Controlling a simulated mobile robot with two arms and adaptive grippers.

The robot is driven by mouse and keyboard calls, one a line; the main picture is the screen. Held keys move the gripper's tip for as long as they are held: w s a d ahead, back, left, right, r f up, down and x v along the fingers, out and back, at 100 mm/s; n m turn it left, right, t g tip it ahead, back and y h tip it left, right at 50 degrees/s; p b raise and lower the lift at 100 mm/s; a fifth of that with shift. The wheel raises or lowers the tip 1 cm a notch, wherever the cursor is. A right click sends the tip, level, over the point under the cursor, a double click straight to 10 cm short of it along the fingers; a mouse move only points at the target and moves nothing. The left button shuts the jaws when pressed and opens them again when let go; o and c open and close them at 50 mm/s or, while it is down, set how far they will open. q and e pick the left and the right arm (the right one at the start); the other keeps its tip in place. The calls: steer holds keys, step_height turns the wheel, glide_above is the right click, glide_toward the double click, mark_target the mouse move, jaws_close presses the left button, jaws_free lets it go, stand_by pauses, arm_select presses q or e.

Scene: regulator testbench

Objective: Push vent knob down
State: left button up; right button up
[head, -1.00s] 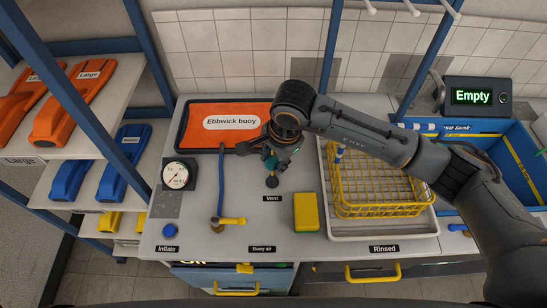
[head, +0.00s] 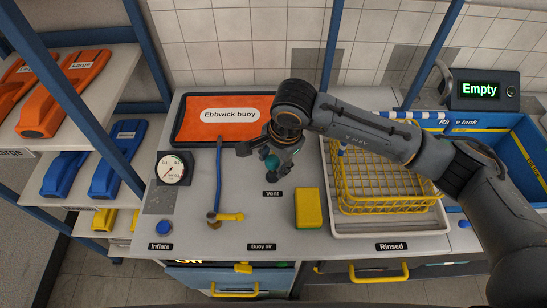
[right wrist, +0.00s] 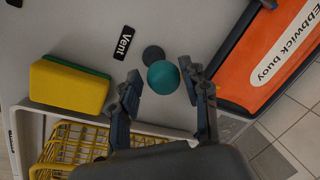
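The vent knob (right wrist: 163,77) is a teal ball above a dark round base (right wrist: 153,55), beside the "Vent" label (right wrist: 123,43). In the head view the knob (head: 271,162) shows just behind that label (head: 272,194), partly covered by my gripper. My right gripper (right wrist: 160,73) is open, with one finger on each side of the knob. Gaps show between ball and fingers in the right wrist view, so it is not gripped. In the head view my right gripper (head: 266,162) hangs over the bench from the right arm. My left gripper is not in view.
The orange "Ebbwick buoy" tray (head: 180,125) lies behind the knob. A yellow sponge (head: 308,208) and yellow wire basket (head: 388,209) stand to the right. A yellow-handled valve (head: 229,217), blue hose (head: 219,175) and gauge (head: 173,168) are to the left.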

steer(key=shift+w+r, duration=0.1)
steer(key=shift+r, duration=0.35)
steer(key=r, duration=0.3)
steer(key=s+d+r, duration=0.1)
steer(key=r, duration=0.7)
steer(key=shift+s+d, duration=0.4)
